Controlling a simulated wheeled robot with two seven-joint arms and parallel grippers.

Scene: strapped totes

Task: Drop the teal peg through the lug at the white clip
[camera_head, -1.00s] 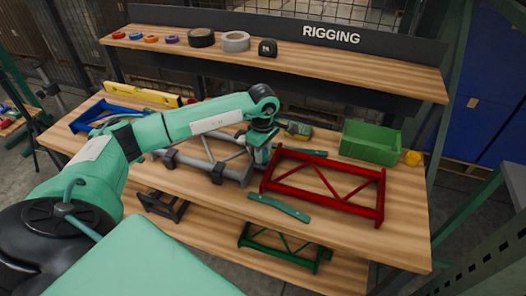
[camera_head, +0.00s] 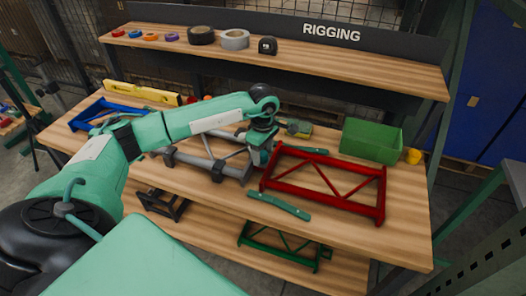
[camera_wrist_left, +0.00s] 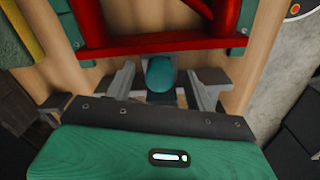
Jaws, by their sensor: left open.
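My left gripper (camera_head: 262,157) is low over the bench, at the left end of the red truss frame (camera_head: 322,184). In the left wrist view its two grey fingers (camera_wrist_left: 160,88) are apart. A rounded teal piece (camera_wrist_left: 160,72), which looks like the peg's head, shows between them; I cannot tell whether either finger touches it. The red frame (camera_wrist_left: 150,42) lies just beyond the fingers. I cannot make out the white clip or its lug in either view. My right gripper is not in view.
A grey frame (camera_head: 205,167) lies left of the gripper and a teal strap (camera_head: 279,206) in front of it. A blue frame (camera_head: 98,113) lies at the far left. The bench's front right is clear.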

